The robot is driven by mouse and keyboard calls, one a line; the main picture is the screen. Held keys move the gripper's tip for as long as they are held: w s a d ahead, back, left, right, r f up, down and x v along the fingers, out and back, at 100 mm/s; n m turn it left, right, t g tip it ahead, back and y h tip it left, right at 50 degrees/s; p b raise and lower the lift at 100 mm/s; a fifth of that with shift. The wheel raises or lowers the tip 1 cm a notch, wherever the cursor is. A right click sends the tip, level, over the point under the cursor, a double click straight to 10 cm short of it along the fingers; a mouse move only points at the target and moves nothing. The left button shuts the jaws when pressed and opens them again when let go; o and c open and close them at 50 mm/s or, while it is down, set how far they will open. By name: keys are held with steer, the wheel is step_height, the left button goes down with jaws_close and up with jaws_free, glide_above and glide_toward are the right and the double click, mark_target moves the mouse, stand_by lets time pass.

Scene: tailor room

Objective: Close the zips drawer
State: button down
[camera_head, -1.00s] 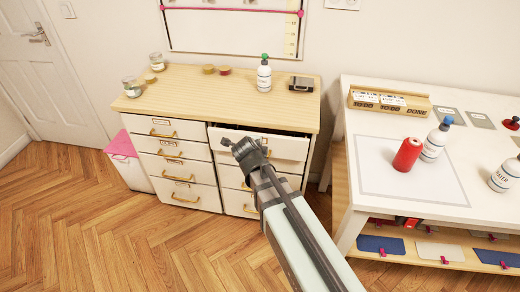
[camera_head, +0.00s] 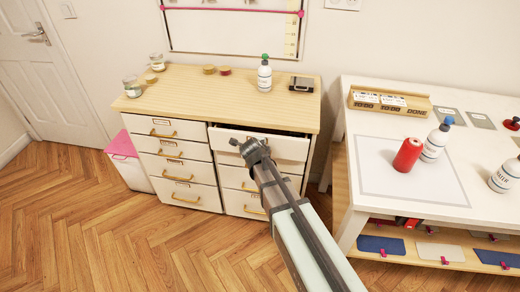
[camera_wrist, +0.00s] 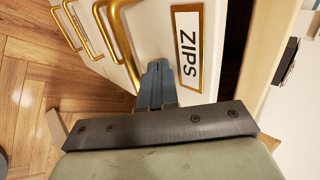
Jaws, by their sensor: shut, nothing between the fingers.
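The zips drawer (camera_head: 289,148) is the top drawer of the cabinet's right column. It stands partly pulled out, with a dark gap showing behind the top edge of its white front. In the wrist view its front (camera_wrist: 160,30) carries a ZIPS label (camera_wrist: 188,46) and a gold handle (camera_wrist: 122,45). My gripper (camera_head: 243,146) is in front of this drawer and is shut and empty. In the wrist view its fingertips (camera_wrist: 158,68) are at the drawer front, between the handle and the label; whether they touch it I cannot tell. My arm hides parts of the drawers below.
The other drawers in the left column (camera_head: 170,148) look shut. The wooden cabinet top (camera_head: 200,92) holds jars, a green-capped bottle (camera_head: 264,76) and a small dark box (camera_head: 301,84). A white table (camera_head: 400,205) stands at the right. A pink-lidded bin (camera_head: 121,146) stands left.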

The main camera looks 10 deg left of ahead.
steer(key=w, duration=0.4)
steer(key=shift+w+a, duration=0.1)
steer(key=shift+w, duration=0.2)
steer(key=shift+w+r, duration=0.1)
steer(key=shift+w, duration=0.1)
steer(key=v, duration=1)
steer(key=shift+s, duration=0.4)
